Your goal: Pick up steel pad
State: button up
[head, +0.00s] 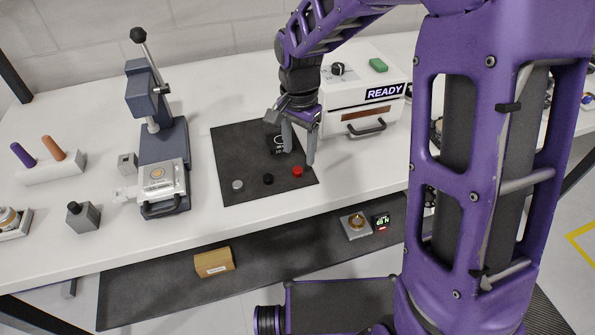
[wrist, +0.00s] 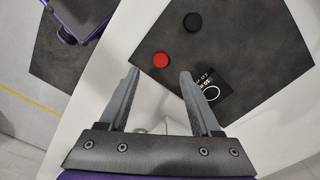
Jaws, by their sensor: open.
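A small grey disc (head: 237,185), which looks like the steel pad, lies at the front left of the dark mat (head: 232,150). It is not visible in the wrist view. A black disc (head: 268,179) and a red disc (head: 297,171) lie to its right in a row; the wrist view shows the black disc (wrist: 192,21) and the red disc (wrist: 160,60). My gripper (head: 299,157) is open and empty over the right part of the mat, away from the grey disc. In the wrist view its fingertips (wrist: 160,73) appear just short of the red disc.
A black printed block or card (head: 275,142) is on the mat behind my fingers. A white machine marked READY (head: 345,100) stands behind right. A lever press (head: 163,150) stands left of the mat. A lower shelf holds a cardboard box (head: 214,262) and a scale (head: 356,226).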

aim_at(298, 169)
notch_tip(298, 169, down, 5)
jog(key=shift+s+a+f, duration=0.1)
grip_shut()
dwell(0.4)
